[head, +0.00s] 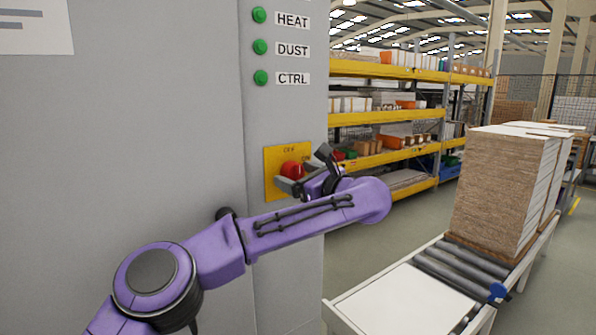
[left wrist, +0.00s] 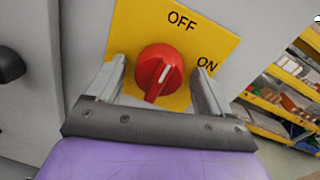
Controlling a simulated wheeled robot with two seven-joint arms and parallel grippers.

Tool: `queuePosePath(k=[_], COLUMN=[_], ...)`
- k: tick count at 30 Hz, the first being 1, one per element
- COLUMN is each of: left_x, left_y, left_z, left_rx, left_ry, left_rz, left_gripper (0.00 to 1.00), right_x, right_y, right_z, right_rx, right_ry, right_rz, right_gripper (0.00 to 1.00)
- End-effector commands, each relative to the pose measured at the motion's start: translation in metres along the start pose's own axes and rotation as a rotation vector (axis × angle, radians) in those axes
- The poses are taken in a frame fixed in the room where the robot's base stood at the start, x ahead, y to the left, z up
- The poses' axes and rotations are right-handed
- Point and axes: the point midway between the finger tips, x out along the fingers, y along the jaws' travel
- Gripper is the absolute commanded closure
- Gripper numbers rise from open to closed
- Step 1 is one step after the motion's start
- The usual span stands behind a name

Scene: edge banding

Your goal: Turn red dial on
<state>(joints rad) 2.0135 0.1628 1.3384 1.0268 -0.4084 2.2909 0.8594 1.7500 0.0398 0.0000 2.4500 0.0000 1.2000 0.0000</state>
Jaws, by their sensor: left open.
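The red dial (head: 292,169) sits on a yellow plate (head: 272,157) on the grey cabinet in the head view. The dial also shows in the left wrist view (left wrist: 160,71), on the yellow plate (left wrist: 207,38) marked OFF at the top and ON at the right. The dial's white mark points up and slightly right, between the two words and nearer OFF. My left gripper (left wrist: 158,84) is open, with one finger on each side of the dial. Gaps show between the fingers and the dial. My right gripper is not in view.
Green lights (head: 260,47) labelled HEAT, DUST and CTRL are above the plate on the cabinet (head: 150,130). A black handle-like part (left wrist: 10,65) is at the left in the wrist view. A roller conveyor (head: 440,278) with stacked boards (head: 497,190) and yellow shelving (head: 390,72) stand to the right.

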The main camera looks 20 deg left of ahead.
Motion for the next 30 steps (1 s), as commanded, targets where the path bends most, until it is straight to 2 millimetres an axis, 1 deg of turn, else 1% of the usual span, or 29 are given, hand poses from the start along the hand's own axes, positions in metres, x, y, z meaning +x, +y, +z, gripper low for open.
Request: queuePosePath(k=[5, 6, 8, 9, 10, 16, 21, 26, 30], left_x=[0.000, 0.000, 0.000, 0.000, 0.000, 0.000, 0.000, 0.000, -0.001], left_y=[0.000, 0.000, 0.000, 0.000, 0.000, 0.001, 0.001, 0.001, 0.002], left_z=[-0.001, -0.001, -0.001, -0.001, -0.001, -0.001, -0.001, -0.002, -0.002], left_rx=[0.001, 0.001, 0.001, 0.001, 0.001, 0.006, 0.044, 0.130, 0.241], left_ry=[0.000, 0.000, 0.000, 0.000, 0.000, -0.001, -0.003, -0.011, -0.020], left_rz=[0.000, 0.000, 0.000, 0.000, 0.000, 0.001, 0.000, -0.001, -0.003], left_gripper=[0.19, 0.32, 0.51, 0.64, 0.74, 0.75, 0.75, 0.75, 0.75], right_x=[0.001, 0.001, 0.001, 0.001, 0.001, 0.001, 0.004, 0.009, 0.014], right_y=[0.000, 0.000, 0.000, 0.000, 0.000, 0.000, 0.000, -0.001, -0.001], right_z=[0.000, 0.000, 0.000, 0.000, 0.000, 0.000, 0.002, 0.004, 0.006], right_rx=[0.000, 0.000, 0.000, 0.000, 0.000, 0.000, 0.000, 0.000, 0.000], right_ry=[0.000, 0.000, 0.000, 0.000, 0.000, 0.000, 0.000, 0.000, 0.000], right_rz=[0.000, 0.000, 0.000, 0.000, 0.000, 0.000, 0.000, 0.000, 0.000], right_gripper=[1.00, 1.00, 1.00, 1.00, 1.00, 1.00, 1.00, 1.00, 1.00])
